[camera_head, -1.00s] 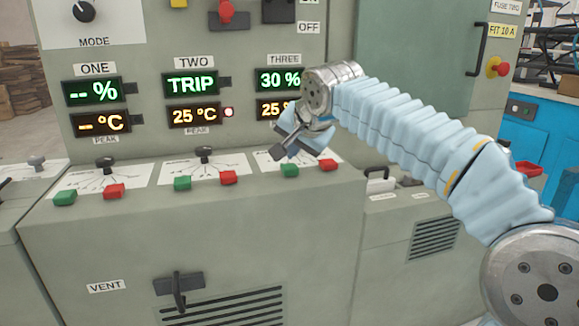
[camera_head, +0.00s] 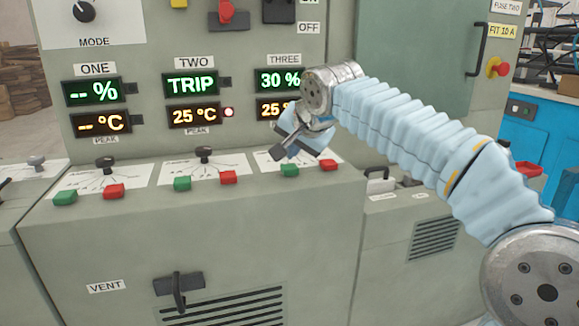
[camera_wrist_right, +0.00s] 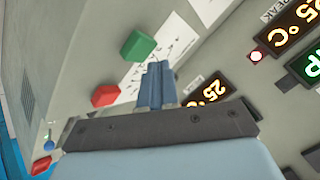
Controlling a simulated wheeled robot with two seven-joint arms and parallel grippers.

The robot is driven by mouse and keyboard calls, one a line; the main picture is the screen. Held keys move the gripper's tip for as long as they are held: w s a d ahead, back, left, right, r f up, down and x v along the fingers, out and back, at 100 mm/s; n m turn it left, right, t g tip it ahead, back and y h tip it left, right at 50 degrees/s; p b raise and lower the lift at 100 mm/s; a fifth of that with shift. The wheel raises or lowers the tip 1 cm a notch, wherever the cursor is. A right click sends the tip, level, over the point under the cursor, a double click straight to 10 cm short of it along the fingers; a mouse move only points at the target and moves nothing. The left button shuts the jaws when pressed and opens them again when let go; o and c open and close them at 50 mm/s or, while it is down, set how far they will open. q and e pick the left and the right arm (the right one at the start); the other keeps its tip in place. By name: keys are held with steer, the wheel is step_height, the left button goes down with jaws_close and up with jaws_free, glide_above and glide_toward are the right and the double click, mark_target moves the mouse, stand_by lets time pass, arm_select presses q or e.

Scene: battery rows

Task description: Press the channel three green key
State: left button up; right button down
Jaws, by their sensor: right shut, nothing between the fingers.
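The channel three green key (camera_head: 290,170) sits on the sloped console under the THREE displays, left of that channel's red key (camera_head: 328,165). In the right wrist view the green key (camera_wrist_right: 138,46) is ahead of the fingertips, with the red key (camera_wrist_right: 106,95) to its lower left. My right gripper (camera_head: 279,153) is shut and empty, just above and behind the green key in the picture. Its closed fingers (camera_wrist_right: 156,82) point toward the panel in the wrist view. A gap seems to remain between fingertips and key. My left gripper is not in view.
Channel two's green key (camera_head: 182,183) and red key (camera_head: 228,177) lie to the left, channel one's green key (camera_head: 65,198) farther left. The THREE display (camera_head: 279,79) reads 30 %, TWO reads TRIP. The VENT handle (camera_head: 179,288) juts from the cabinet front below.

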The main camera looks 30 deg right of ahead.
mark_target(292, 167)
steer(key=shift+f, duration=0.15)
steer(key=shift+f+b, duration=0.3)
steer(key=shift+b, duration=0.1)
steer(key=shift+f+b, duration=0.35)
steer(key=shift+f, duration=0.05)
stand_by(0.8)
steer(key=shift+r, duration=0.1)
steer(key=shift+r+p, duration=0.75)
steer(key=shift+p, duration=0.05)
step_height(292, 167, up, 5)
steer(key=p, duration=0.4)
steer(key=shift+p, duration=0.35)
